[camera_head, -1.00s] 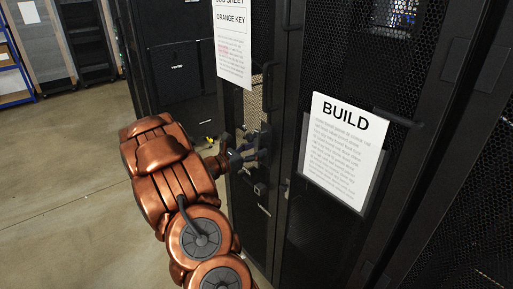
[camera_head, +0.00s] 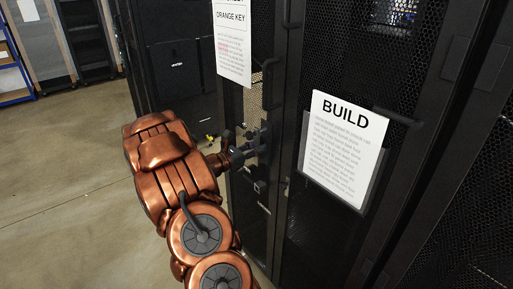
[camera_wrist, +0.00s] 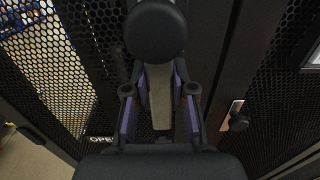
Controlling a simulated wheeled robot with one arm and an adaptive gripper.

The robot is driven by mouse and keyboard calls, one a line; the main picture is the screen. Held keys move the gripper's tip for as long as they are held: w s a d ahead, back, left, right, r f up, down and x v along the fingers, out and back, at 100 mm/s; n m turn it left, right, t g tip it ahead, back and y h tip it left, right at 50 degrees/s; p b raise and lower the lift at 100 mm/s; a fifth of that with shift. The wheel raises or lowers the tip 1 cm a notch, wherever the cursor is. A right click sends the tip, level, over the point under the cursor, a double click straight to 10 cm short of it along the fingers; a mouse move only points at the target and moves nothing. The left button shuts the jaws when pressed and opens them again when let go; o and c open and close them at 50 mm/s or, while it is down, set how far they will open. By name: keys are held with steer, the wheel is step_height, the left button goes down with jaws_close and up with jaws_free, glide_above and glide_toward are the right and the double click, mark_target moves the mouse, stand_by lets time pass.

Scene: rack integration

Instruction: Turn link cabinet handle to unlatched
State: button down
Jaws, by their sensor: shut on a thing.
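The link cabinet handle shows in the wrist view as a narrow grey bar (camera_wrist: 160,96) between my fingers, with a dark round knob (camera_wrist: 155,30) above it. My gripper (camera_wrist: 160,112) has its purple-padded fingers on either side of the bar and is shut on it. In the head view my gripper (camera_head: 248,153) is at the black mesh cabinet door (camera_head: 255,105), with my copper arm reaching in from the left. The handle's exact angle is hard to tell. The wrist view shows a partly hidden "OPEN" label (camera_wrist: 100,138) left of the fingers.
A BUILD sheet (camera_head: 343,145) hangs on the cabinet door to the right. An ORANGE KEY sheet (camera_head: 233,42) hangs above my gripper. A metal plate with a black knob (camera_wrist: 238,120) sits right of the fingers. Open floor (camera_head: 70,180) lies left.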

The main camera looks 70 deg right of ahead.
steer(key=shift+f+b, duration=0.15)
steer(key=shift+b, duration=0.2)
steer(key=shift+w+m+b, duration=0.1)
steer(key=shift+m+b, duration=0.2)
steer(key=shift+b, duration=0.05)
steer(key=m+b, duration=0.2)
steer(key=b, duration=0.1)
steer(key=shift+w+d+f, duration=0.2)
steer(key=shift+w+d, duration=0.1)
steer(key=shift+w, duration=0.1)
steer(key=shift+w+d+r+m+b, duration=0.35)
steer(key=shift+w+r+m+b, duration=0.45)
steer(key=shift+m+b, duration=2.15)
steer(key=shift+w+d+r+m+b, duration=0.45)
steer(key=shift+r+m+b, duration=0.8)
steer(key=shift+m+b, duration=1.75)
steer(key=shift+w+d+r+m+b, duration=0.3)
steer(key=shift+w+r+m+b, duration=1)
steer(key=shift+b, duration=2.8)
steer(key=shift+s+f+m, duration=0.2)
steer(key=shift+s+m, duration=0.35)
steer(key=shift+s, duration=0.15)
steer(key=c, duration=0.9)
jaws_free()
steer(key=shift+c, duration=0.2)
